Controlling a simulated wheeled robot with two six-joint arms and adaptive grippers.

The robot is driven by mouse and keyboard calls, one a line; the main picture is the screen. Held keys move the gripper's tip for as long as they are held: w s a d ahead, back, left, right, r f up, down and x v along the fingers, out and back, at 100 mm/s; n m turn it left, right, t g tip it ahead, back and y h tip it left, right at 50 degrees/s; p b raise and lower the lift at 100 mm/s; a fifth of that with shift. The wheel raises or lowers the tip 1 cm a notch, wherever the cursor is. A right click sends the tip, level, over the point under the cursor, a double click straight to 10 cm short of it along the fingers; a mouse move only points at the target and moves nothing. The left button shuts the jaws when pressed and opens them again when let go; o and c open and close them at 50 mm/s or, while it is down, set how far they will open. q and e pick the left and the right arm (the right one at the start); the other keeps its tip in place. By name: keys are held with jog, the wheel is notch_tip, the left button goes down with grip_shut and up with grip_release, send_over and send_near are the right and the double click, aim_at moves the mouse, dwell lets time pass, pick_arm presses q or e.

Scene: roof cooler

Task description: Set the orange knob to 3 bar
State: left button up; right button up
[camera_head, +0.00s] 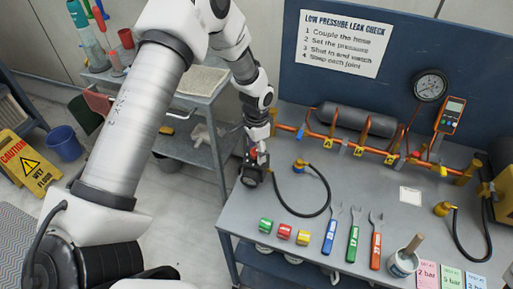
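A small orange-red part (254,154), which looks like the orange knob, shows at the left end of the grey bench, partly hidden by my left gripper. My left gripper (254,163) reaches down from above and is at this part; whether its fingers touch or grip it is too small to tell. A dark round body (251,178) sits just below, and a black hose (327,197) runs from near it. A dial gauge (430,86) stands at the back right; its needle is too small to read. My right gripper is not in view.
An orange pipe line (370,149) with a dark cylinder (355,119) runs along the back. Colored blocks, wrenches (353,234), a white pot (402,263) and pressure cards (427,274) line the front. A grey cart (185,151) stands left.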

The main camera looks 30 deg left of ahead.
pick_arm(q)
jog(key=shift+s, duration=0.1)
jog(key=c, duration=0.9)
jog(key=shift+m, duration=0.4)
jog(key=m, duration=0.4)
jog(key=shift+s+f+m, duration=0.1)
jog(key=shift+m, duration=0.2)
jog(key=m, duration=1.3)
jog(key=shift+f+m+b, duration=0.1)
jog(key=shift+m+b, duration=0.2)
jog(key=m, duration=0.3)
jog(key=shift+m, duration=2.2)
